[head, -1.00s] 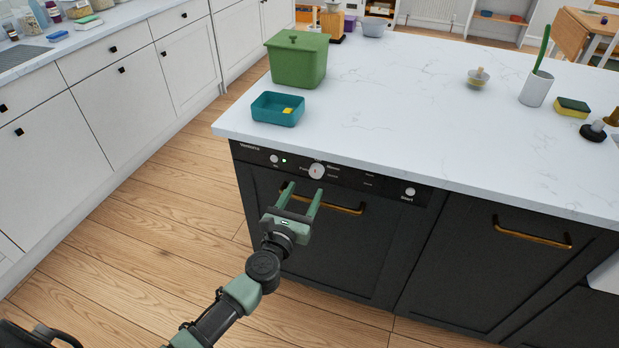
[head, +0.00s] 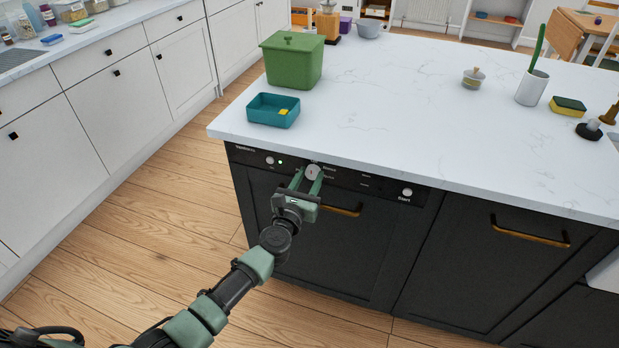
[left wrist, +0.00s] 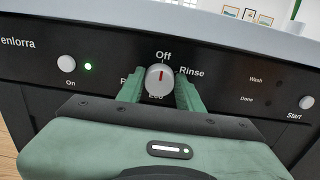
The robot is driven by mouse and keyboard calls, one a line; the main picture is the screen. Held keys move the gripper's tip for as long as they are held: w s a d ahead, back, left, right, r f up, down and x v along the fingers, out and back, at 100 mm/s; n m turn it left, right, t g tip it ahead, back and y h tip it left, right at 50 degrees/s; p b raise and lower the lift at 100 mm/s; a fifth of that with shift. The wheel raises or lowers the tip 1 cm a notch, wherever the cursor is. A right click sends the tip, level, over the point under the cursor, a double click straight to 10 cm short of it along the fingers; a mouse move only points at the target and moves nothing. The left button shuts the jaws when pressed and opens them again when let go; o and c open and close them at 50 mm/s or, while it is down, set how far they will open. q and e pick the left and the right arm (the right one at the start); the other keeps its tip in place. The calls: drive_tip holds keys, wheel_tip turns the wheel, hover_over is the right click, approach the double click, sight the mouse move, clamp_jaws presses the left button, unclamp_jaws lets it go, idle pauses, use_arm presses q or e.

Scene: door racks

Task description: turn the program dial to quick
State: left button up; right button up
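The program dial (head: 312,172) is a round silver knob on the dishwasher's black control panel. In the left wrist view the dial (left wrist: 160,79) has a red mark pointing up at "Off". "Rinse" stands to its right; the labels at its left and below are partly hidden by my fingers and the knob. My left gripper (head: 308,182) is at the panel with its green fingers open, one on each side of the dial. In the left wrist view a gap seems to show between the fingers and the knob. My right gripper is in neither view.
The On button (left wrist: 66,64) with a lit green light (left wrist: 88,66) is left of the dial. The Start button (head: 407,192) is to the right. A brass handle (head: 343,210) is below. The white countertop (head: 400,110) overhangs the panel.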

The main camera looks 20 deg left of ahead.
use_arm(q)
clamp_jaws()
drive_tip(key=shift+m, duration=0.4)
drive_tip(key=m+p, duration=0.1)
drive_tip(key=m, duration=0.2)
drive_tip(key=shift+d+m, duration=0.1)
drive_tip(key=shift+m, duration=0.2)
drive_tip(key=m, duration=0.2)
drive_tip(key=shift+m+p, duration=0.35)
drive_tip(key=shift+m, duration=0.05)
drive_tip(key=m, duration=0.4)
drive_tip(key=shift+d+f+m+p, duration=0.1)
drive_tip(key=shift+f+m+p, duration=0.05)
drive_tip(key=shift+m+p, duration=0.2)
drive_tip(key=m+p, duration=0.1)
drive_tip(key=m, duration=0.5)
drive_tip(key=shift+f, duration=0.1)
drive_tip(key=m, duration=0.5)
drive_tip(key=shift+f+m+p, duration=0.1)
drive_tip(key=shift+m+p, duration=0.25)
drive_tip(key=shift+p, duration=0.05)
